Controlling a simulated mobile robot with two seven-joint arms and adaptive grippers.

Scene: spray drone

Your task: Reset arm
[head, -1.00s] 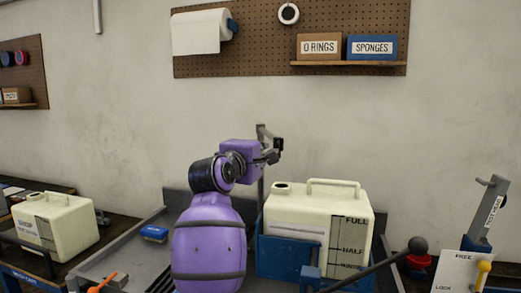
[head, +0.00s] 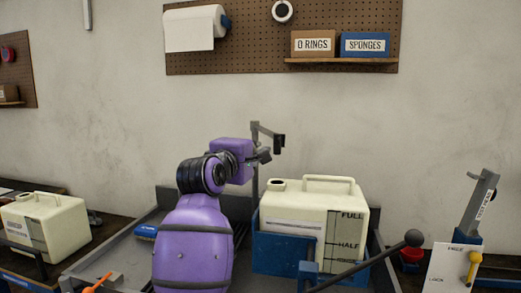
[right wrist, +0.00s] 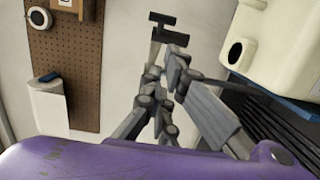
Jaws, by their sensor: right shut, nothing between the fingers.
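My right arm, purple with dark bands, rises in the middle of the head view. It bends at the top so its right gripper (head: 264,155) points right, left of and above the cream tank (head: 312,208). In the right wrist view the right gripper (right wrist: 163,82) has its fingers together with nothing held. A grey post with a dark bracket (head: 268,136) stands close by the gripper in the head view; whether they touch cannot be told. The post's T-shaped top (right wrist: 166,25) also shows in the right wrist view. My left gripper is not in view.
The tank sits in a blue holder (head: 283,253) in a grey tray. A black-knobbed lever (head: 413,238) and a FREE/LOCK plate (head: 447,270) stand right. Another cream tank (head: 45,220) stands left, with a blue brush (head: 146,231) beside the arm.

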